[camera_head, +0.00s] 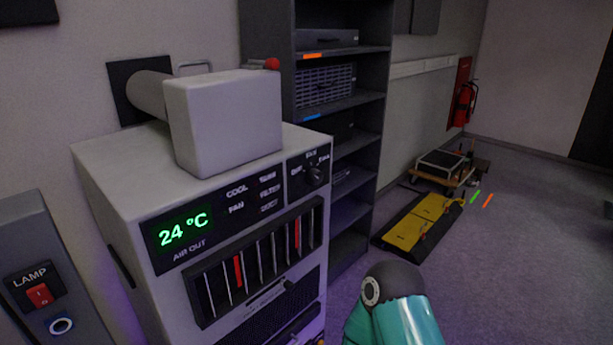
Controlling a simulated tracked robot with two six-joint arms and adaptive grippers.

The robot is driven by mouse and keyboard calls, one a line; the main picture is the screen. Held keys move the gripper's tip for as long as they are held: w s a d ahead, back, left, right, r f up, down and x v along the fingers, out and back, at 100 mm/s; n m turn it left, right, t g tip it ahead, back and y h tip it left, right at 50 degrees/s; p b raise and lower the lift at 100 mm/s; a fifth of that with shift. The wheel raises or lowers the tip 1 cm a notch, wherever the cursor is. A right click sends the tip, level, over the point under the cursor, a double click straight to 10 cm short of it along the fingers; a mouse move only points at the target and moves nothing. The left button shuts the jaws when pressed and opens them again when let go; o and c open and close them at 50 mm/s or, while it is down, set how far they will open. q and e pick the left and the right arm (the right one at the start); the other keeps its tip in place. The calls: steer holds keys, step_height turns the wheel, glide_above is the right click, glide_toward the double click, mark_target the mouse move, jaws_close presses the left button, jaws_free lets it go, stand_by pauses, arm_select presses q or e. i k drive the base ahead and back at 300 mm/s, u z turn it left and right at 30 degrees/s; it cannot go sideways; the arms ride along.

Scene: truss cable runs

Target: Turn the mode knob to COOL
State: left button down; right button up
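The mode knob (315,175) is a small dark round knob on a black panel at the upper right of the front of a light grey air unit (120,185). Small white labels sit to its left, above it and to its right; they are too blurred to read surely. I cannot tell which label the knob points at. A display (183,230) on the unit reads 24 °C in green, with COOL and FAN among the dim words beside it. Neither of my grippers is in view. A teal and grey link of one of my arms shows at the bottom, right of the unit.
A grey box (225,120) with a duct stands on top of the unit. A dark shelf rack (370,150) stands close behind it on the right. A LAMP switch box (40,275) is at the lower left. A yellow ramp (420,220) lies on the floor; open floor lies right.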

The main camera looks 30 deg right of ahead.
mark_target(314, 176)
steer(key=k, duration=1)
steer(key=u, duration=0.25)
steer(key=i, duration=0.15)
steer(key=z, duration=2.3)
steer(key=i, duration=2.5)
steer(key=u, duration=0.8)
